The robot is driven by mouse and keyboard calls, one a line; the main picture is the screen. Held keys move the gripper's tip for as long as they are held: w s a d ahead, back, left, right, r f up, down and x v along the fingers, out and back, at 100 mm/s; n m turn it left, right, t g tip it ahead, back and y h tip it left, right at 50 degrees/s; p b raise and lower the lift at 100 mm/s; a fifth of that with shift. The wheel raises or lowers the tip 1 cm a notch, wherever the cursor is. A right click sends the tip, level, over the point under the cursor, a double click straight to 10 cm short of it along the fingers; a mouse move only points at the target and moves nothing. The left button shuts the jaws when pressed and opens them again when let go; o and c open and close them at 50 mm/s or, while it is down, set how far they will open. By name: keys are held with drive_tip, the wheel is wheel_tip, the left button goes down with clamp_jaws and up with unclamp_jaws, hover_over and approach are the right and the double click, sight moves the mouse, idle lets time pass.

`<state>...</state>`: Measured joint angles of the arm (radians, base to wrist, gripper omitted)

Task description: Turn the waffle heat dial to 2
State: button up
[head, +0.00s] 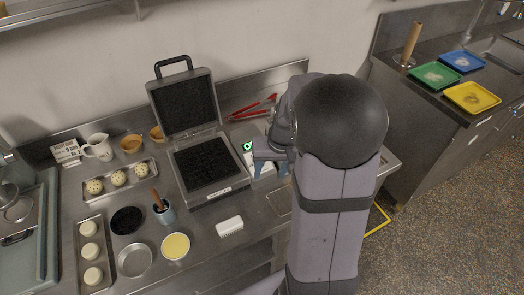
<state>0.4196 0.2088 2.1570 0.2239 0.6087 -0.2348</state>
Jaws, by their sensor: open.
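The waffle iron (206,168) stands open on the steel counter, its lid (184,105) tilted back with the handle up. A pale control box (262,147) sits just right of it, with a small lit green display (248,145) whose reading is too small to tell. The heat dial itself cannot be made out; my gripper and arm cover much of the box. My gripper (264,168) has bluish fingers and is open, low over the front of the box. Whether the fingers touch or surround a dial cannot be told.
Red-handled tongs (252,108) lie behind the box. Trays of dough balls (117,180) are at left.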

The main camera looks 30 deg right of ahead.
drive_tip(key=w+d+r+n+t, duration=0.1)
drive_tip(key=w+r+n+t, duration=0.1)
drive_tip(key=w+r+n, duration=0.1)
drive_tip(key=shift+w+d+n+h, duration=0.25)
drive_tip(key=shift+w+n, duration=0.35)
drive_tip(key=shift+w, duration=0.65)
drive_tip(key=shift+a+f, duration=0.1)
drive_tip(key=shift+p+x, duration=0.7)
drive_tip(key=shift+x, duration=2.8)
drive_tip(key=c, duration=1)
drive_tip(key=shift+c, duration=0.2)
